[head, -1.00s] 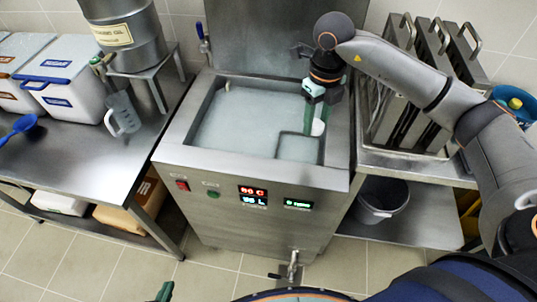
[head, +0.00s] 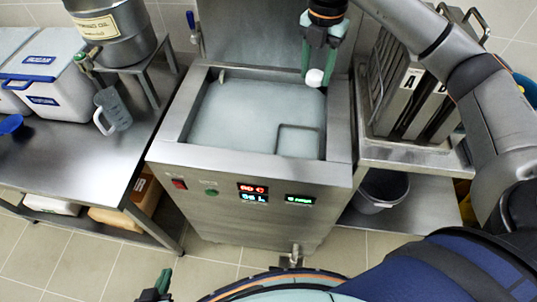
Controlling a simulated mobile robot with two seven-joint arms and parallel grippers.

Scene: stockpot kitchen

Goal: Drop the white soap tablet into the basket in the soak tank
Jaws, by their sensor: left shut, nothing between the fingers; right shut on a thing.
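The white soap tablet (head: 315,77) is between the green fingertips of my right gripper (head: 317,72), which is shut on it. They are above the back right part of the soak tank (head: 173,135), behind the basket. The basket (head: 300,126) shows as a square metal rim at the tank's front right, level with the cloudy liquid; its inside is hidden by the liquid. My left gripper (head: 156,290) is shut and empty at the bottom edge, low in front of the tank, only partly in view.
A steel table (head: 95,165) at left holds white bins (head: 55,80), a clear jug (head: 112,108) and a steel drum (head: 115,35) on a stand. A rack of metal panels (head: 400,95) stands right of the tank. A grey bucket (head: 380,190) sits on the shelf below.

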